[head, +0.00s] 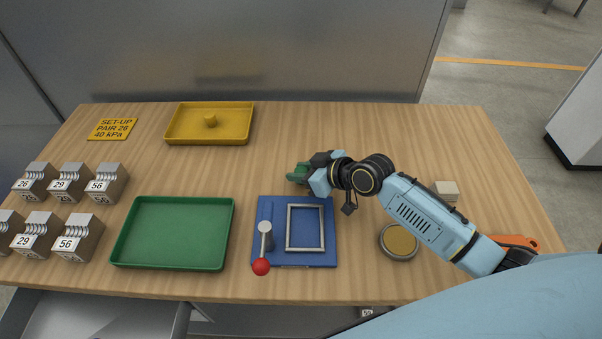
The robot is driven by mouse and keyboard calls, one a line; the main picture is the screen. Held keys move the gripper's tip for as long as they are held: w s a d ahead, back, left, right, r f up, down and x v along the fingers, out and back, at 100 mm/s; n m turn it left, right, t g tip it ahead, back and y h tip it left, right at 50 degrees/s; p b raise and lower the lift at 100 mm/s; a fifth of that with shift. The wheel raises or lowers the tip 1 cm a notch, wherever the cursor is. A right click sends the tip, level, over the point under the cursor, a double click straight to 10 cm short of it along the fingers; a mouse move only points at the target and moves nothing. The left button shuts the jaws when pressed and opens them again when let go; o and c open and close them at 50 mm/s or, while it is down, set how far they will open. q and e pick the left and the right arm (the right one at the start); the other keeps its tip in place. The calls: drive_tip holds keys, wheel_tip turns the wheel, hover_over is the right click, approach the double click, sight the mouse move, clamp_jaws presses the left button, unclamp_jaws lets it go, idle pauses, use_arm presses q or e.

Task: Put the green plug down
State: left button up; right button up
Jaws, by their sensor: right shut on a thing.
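The green plug (298,173) shows at the tip of my right gripper (314,174), behind the blue plate. The gripper is shut on it, and the jaws hide part of it. I cannot tell whether the plug touches the table. My right arm comes in from the lower right. My left gripper is not in view.
A blue plate (288,256) with a grey frame and red-knobbed lever (261,266) lies in front. A green tray (173,232) is empty. A yellow tray (180,124) holds a yellow knob. Numbered blocks (78,238) stand left; a round tin (399,241) is right.

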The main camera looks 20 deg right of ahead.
drive_tip(key=shift+f, duration=0.25)
drive_tip(key=shift+f, duration=0.1)
drive_tip(key=o, duration=0.5)
drive_tip(key=shift+f, duration=0.1)
drive_tip(key=o, duration=0.4)
drive_tip(key=shift+o, duration=0.2)
